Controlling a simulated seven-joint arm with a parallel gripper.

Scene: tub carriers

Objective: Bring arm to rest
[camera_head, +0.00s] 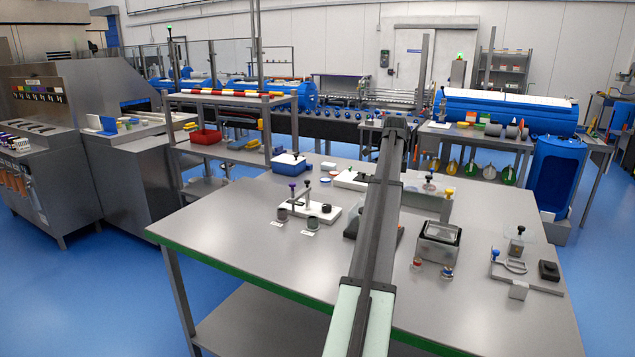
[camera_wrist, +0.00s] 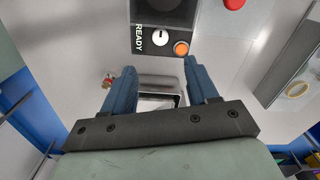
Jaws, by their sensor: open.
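My arm (camera_head: 372,230) reaches out over the grey worktable (camera_head: 230,235) from the bottom of the head view. My gripper's fingers cannot be made out there. In the wrist view my gripper (camera_wrist: 159,65) has its two blue fingers spread apart, with nothing held between them. Beyond the fingers, a grey box with a pale top (camera_wrist: 160,84) shows in the gap. I cannot tell how far the fingers are from these.
The table holds a clear-lidded box (camera_head: 438,242), a white stand plate (camera_head: 308,212), a blue-and-white tub (camera_head: 291,165) and a fixture plate (camera_head: 527,275). The table's front left is bare. A shelf rack (camera_head: 228,100) stands behind, and a blue drum (camera_head: 556,175) stands at the right.

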